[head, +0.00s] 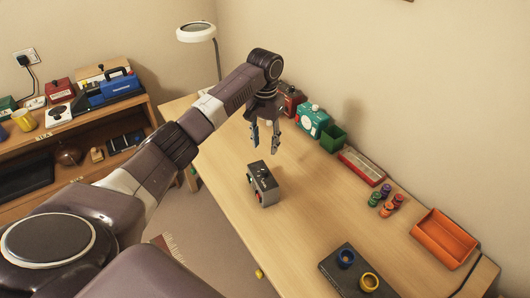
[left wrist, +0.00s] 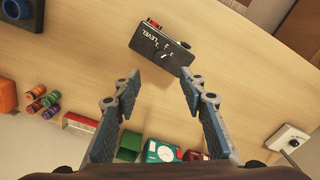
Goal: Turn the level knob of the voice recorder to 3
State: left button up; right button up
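The voice recorder (head: 262,187) is a small box with a black top and grey sides, standing on the wooden desk. In the left wrist view the recorder (left wrist: 152,47) shows its black face with the word LEVEL upside down. The level knob (left wrist: 166,48) and its marks are small and dark there; I cannot read its setting. My left gripper (head: 265,146) points down above the desk, behind the recorder and apart from it. In the left wrist view its fingers (left wrist: 161,77) are spread with nothing between them, just short of the recorder's edge. My right gripper is not in view.
Along the wall stand a teal device (head: 312,121), a green bin (head: 333,139), a red tray (head: 362,167), several coloured spools (head: 386,200) and an orange tray (head: 443,238). A dark board (head: 342,283) with rings lies in front. The desk (head: 300,215) around the recorder is clear.

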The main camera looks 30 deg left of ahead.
pick_arm(q)
jog(key=shift+r, duration=0.3)
